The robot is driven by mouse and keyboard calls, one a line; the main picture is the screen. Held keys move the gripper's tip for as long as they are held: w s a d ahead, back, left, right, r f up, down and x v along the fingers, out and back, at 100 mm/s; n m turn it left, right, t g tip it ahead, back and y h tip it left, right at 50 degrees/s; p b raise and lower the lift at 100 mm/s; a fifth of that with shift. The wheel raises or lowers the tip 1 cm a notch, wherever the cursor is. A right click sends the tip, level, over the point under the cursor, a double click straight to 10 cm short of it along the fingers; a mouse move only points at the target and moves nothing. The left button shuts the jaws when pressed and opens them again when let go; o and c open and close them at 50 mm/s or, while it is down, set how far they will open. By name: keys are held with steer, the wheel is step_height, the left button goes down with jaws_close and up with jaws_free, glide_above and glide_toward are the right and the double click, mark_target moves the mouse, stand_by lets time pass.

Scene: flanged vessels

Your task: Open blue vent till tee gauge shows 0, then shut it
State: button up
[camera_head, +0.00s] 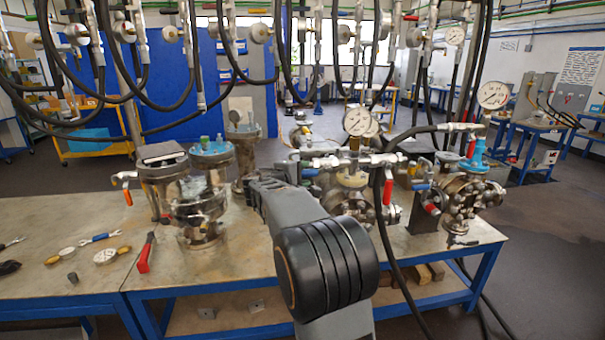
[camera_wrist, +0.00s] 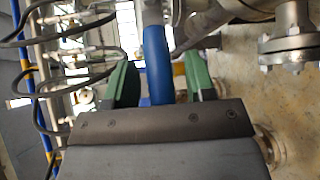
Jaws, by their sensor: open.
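In the wrist view, a blue vent handle (camera_wrist: 157,62) lies between the two green fingers of my gripper (camera_wrist: 158,80). The fingers are open, with gaps showing on both sides of the handle. In the head view, my arm hides most of the gripper, and a small blue part (camera_head: 310,172) shows just right of it. A round white-faced gauge (camera_head: 357,121) stands above the tee pipework behind my arm; its needle is too small to read.
A second gauge (camera_head: 493,96) stands on the right vessel (camera_head: 468,195). Another flanged vessel (camera_head: 198,205) stands left of my arm. A red-handled tool (camera_head: 146,254) and small fittings lie on the bench (camera_head: 75,220). Black hoses hang across the scene, one close right of my arm.

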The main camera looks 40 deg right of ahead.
steer(key=shift+d, duration=0.1)
jaws_close()
stand_by(0.5)
